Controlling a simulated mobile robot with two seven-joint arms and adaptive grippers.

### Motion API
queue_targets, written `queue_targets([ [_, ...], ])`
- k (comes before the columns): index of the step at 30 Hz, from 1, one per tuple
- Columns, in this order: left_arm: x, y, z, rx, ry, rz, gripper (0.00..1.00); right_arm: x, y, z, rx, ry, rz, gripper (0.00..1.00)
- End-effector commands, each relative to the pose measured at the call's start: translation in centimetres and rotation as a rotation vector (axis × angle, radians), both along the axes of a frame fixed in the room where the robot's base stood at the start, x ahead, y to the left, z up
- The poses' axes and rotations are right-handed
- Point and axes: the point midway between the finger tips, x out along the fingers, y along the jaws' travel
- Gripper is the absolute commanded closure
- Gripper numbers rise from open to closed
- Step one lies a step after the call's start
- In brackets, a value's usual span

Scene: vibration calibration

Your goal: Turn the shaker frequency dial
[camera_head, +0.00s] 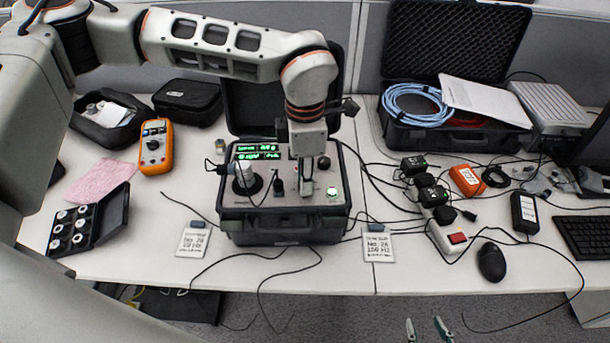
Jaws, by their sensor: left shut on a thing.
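The shaker unit (232,214) is an open black case in the middle of the table, with a light grey panel and a green-lit display (258,152). My left gripper (306,190) reaches down from above onto the right half of the panel. It is shut on what appears to be the frequency dial, which its fingers hide. A round black-based shaker (247,181) and a small dark knob (278,186) sit left of the gripper.
Printed cards (194,241) and (378,246) lie either side of the case. An orange multimeter (155,147), a black tray of small discs (112,216), a power strip (445,232) and a mouse (491,261) are around. Cables cross the table front and right.

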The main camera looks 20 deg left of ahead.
Motion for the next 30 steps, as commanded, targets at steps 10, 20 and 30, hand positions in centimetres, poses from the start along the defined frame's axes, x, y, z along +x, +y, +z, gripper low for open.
queue_targets([
  [10, 0.13, -0.01, 0.21, -0.001, -0.004, -0.174, 1.0, 0.07, 0.0, 0.4, 0.0, -0.002, -0.001, 0.6],
  [20, 0.14, -0.02, 0.19, -0.002, -0.004, -0.219, 1.0, 0.08, 0.01, 0.45, 0.0, -0.002, -0.001, 0.6],
  [30, 0.14, -0.02, 0.19, -0.001, -0.005, -0.22, 0.72, 0.07, 0.0, 0.44, 0.0, -0.002, -0.001, 0.6],
])
